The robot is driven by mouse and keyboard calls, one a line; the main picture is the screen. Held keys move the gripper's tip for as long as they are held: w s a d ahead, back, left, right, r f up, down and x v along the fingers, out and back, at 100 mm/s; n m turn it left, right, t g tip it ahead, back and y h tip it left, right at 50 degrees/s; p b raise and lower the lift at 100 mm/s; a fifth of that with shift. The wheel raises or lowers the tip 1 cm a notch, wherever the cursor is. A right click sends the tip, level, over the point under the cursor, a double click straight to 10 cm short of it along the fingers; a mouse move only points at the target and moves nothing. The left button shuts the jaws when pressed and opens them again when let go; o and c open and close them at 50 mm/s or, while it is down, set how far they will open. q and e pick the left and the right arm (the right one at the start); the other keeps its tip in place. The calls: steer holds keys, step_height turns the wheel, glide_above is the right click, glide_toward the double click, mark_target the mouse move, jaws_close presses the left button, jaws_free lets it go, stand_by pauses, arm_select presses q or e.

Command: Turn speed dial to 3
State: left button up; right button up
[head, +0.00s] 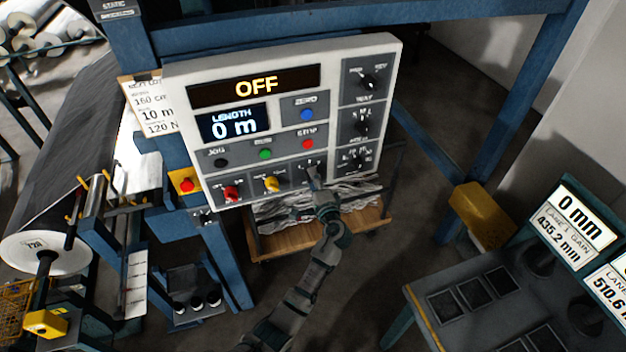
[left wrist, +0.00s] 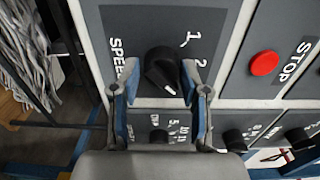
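The speed dial (left wrist: 163,68) is a black knob on a grey plate, beside the label SPEED, with 1 and 2 visible. Other marks are hidden. My left gripper (left wrist: 159,72) is open, with one fingertip on each side of the knob. A gap shows at the left fingertip; the right one is close to the knob, and I cannot tell if it touches. In the head view, my left gripper (head: 314,180) is at the lower right of the control panel (head: 395,70), covering much of the dial. My right gripper is not in view.
The display (head: 255,87) reads OFF and the length screen (head: 234,123) reads 0 m. A red stop button (head: 308,144) sits above the speed dial. Other knobs (head: 362,127) line the panel's right side.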

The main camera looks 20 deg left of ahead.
arm_select(q)
steer(key=shift+o, duration=0.8)
steer(key=shift+w+f, duration=0.1)
steer(key=shift+w, duration=0.05)
steer(key=shift+d, duration=0.1)
steer(key=v, duration=1.2)
steer(key=shift+w+f, duration=0.1)
